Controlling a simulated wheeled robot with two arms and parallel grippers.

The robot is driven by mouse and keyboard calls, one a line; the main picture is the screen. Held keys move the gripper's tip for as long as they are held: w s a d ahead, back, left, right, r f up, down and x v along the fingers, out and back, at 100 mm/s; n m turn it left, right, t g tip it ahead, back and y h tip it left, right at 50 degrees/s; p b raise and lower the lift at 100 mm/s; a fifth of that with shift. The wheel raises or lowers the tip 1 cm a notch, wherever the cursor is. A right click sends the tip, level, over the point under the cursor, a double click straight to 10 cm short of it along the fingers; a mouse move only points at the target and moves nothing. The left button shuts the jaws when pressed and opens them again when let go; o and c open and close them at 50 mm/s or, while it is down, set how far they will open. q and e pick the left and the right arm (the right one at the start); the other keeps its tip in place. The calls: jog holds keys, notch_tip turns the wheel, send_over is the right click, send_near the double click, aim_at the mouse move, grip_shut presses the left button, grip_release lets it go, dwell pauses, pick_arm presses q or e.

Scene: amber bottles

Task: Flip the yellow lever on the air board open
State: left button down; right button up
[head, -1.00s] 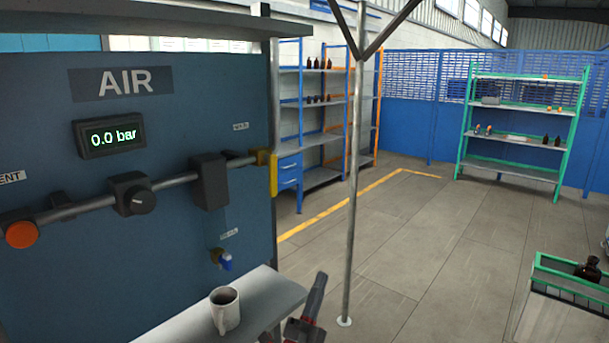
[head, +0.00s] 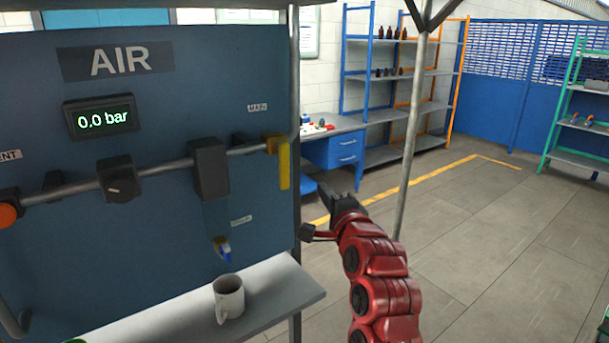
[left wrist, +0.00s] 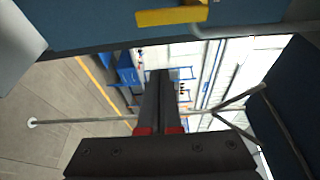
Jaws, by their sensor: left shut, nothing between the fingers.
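The air board (head: 60,110) fills the left of the head view, with a display (head: 100,117) reading 0.0 bar. The yellow lever (head: 284,165) hangs straight down at the right end of the board's pipe (head: 165,168), near the MAIN label. My left gripper (head: 321,182) is just right of and slightly below the lever, apart from it. Its fingers are shut and empty. In the left wrist view the shut fingers (left wrist: 160,75) point toward the shelves, and the yellow lever (left wrist: 172,16) lies at the top, beyond the fingertips' side. My right gripper is not in view.
A white mug (head: 228,298) stands on a narrow grey shelf (head: 285,287) below the board. A thin metal post (head: 408,150) stands right of my arm. A small blue-handled valve (head: 224,250) sits under the pipe. The floor to the right is clear.

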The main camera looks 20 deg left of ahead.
aim_at(282, 165)
pick_arm(q)
jog(key=shift+a, duration=0.1)
jog(key=p+x, duration=0.4)
jog(key=x, duration=0.6)
jog(key=s+a+p, duration=0.2)
jog(key=s, duration=0.1)
jog(key=shift+a+r, duration=0.15)
